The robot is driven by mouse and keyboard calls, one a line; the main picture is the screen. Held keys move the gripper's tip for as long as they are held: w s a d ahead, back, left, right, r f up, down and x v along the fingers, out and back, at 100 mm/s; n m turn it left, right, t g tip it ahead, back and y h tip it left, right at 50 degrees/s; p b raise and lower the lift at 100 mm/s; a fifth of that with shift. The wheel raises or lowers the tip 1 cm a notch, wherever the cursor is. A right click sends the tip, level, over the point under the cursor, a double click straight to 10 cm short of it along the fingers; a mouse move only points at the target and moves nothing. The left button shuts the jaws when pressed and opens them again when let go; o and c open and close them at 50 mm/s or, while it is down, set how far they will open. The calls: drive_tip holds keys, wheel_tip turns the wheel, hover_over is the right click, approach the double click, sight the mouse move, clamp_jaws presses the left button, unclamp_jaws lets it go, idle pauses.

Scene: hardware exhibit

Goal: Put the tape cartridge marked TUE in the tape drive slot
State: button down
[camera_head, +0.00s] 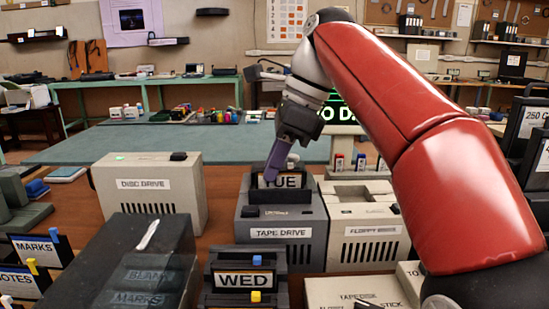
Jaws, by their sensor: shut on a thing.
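The TUE cartridge (290,180) is black with a white label. It stands upright at the top of the grey tape drive (285,250), and its lower part is hidden behind a dark raised piece there. I cannot tell how deep it sits in the slot. My gripper (276,176) comes down from above with its purple finger in front of the label's left part. It is shut on the cartridge. The slot opening (281,197) is mostly hidden.
The disc drive (145,195) stands to the left and the floppy drive (362,230) close on the right. A rack with the WED cartridge (241,280) is in front. A dark box (140,265) stands front left. Green mat (110,143) behind is mostly clear.

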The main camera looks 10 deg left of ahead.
drive_tip(key=shift+f+b, duration=0.4)
drive_tip(key=shift+f, duration=0.5)
drive_tip(key=c, duration=1.3)
unclamp_jaws()
drive_tip(key=shift+c, duration=0.2)
